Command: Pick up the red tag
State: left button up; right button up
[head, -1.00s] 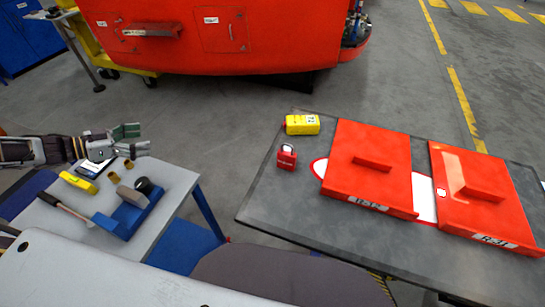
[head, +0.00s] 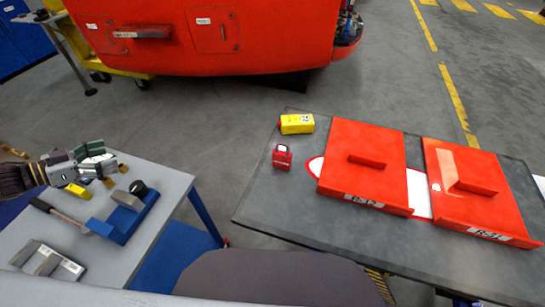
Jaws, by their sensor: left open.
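A small red padlock-shaped piece (head: 282,157), the only small red tag-like thing I can make out, stands near the left edge of the dark grey table (head: 262,205). It has a pale patch at its top. My left gripper (head: 106,160) is at the left, over the small light table (head: 160,243), far from the red piece. Its fingers are apart, with nothing held between them. My right gripper does not show.
A yellow block (head: 297,124) lies just behind the red piece. Two large red panels, a left one (head: 385,147) and a right one (head: 455,160), cover the table's right. A blue holder (head: 125,222) and a grey bracket (head: 48,262) lie on the light table.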

aim_at(281, 159)
jog(key=k+l, duration=0.75)
jog(key=k, duration=0.1)
